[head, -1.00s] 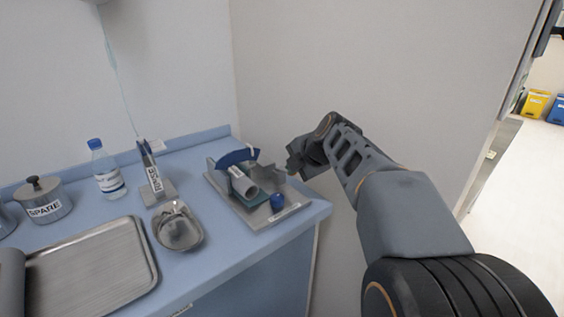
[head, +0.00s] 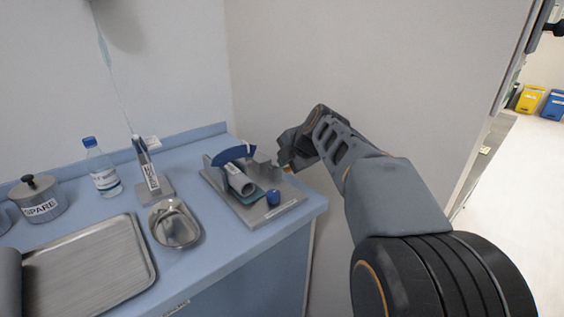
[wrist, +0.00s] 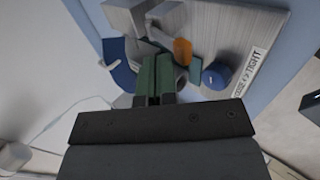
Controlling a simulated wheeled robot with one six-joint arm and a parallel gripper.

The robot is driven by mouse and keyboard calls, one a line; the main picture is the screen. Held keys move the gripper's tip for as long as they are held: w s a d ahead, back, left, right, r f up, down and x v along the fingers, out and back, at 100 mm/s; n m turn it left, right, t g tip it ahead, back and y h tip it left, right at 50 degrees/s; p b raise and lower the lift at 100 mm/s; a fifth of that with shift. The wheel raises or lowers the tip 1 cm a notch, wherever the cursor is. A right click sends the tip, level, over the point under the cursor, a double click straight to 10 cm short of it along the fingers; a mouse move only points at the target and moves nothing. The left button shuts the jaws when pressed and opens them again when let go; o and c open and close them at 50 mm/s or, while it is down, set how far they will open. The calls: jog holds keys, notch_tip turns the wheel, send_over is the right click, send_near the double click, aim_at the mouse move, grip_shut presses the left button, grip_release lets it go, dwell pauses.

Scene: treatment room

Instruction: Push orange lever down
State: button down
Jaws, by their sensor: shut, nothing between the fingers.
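The orange lever (wrist: 183,50) shows in the wrist view as a short rounded orange handle on a grey metal device. In the head view only a bit of orange (head: 287,169) shows below my gripper, at the device's right side. The device has a grey base plate (head: 255,222), a blue arc (head: 228,156), a grey cylinder (head: 243,186) and a blue knob (head: 273,198). My gripper (wrist: 154,75) is shut and empty, its green fingers together just left of the lever in the wrist view. I cannot tell whether they touch it.
The device stands near the right end of the blue counter (head: 215,262), close to the wall. A kidney dish (head: 174,238), a labelled stand (head: 151,178), a bottle (head: 101,168), a lidded SPARE pot (head: 40,206) and a metal tray (head: 85,265) stand to its left.

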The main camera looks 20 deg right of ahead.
aim_at(283, 168)
jog(key=r, duration=0.1)
jog(key=r+p, duration=0.1)
jog(key=r, duration=0.1)
jog(key=r+p, duration=0.1)
jog(key=shift+w+a+r, duration=0.15)
jog(key=shift+w+r, duration=0.1)
jog(key=shift+w, duration=0.15)
jog(key=v, duration=0.9)
jog(key=shift+s, duration=0.3)
